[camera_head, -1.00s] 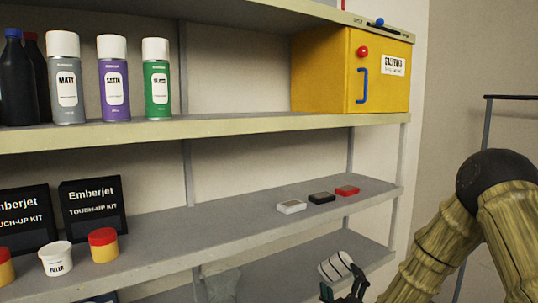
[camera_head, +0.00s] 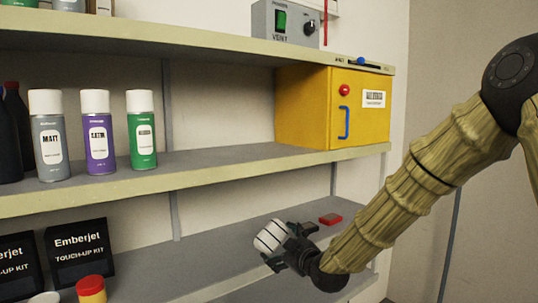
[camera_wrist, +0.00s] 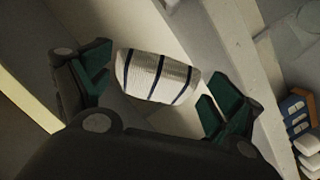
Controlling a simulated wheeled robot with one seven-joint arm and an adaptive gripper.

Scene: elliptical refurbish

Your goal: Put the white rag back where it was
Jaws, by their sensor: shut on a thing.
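The white rag (camera_head: 270,236) has thin dark stripes and is bunched up in my gripper (camera_head: 286,254). My gripper is shut on it, and the rag sticks out beyond the fingers toward the left. In the wrist view the rag (camera_wrist: 157,77) lies between the two green-padded fingers (camera_wrist: 155,88). My gripper and the rag are in front of the grey middle shelf (camera_head: 215,248), near its right part. The gripper hides part of that shelf.
A red block (camera_head: 330,219) lies on the middle shelf behind my gripper. Touch-up kit boxes (camera_head: 80,252) and a red-lidded tub (camera_head: 91,289) stand to the left. Above are spray cans (camera_head: 98,140) and a yellow cabinet (camera_head: 303,108). The shelf between boxes and gripper looks clear.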

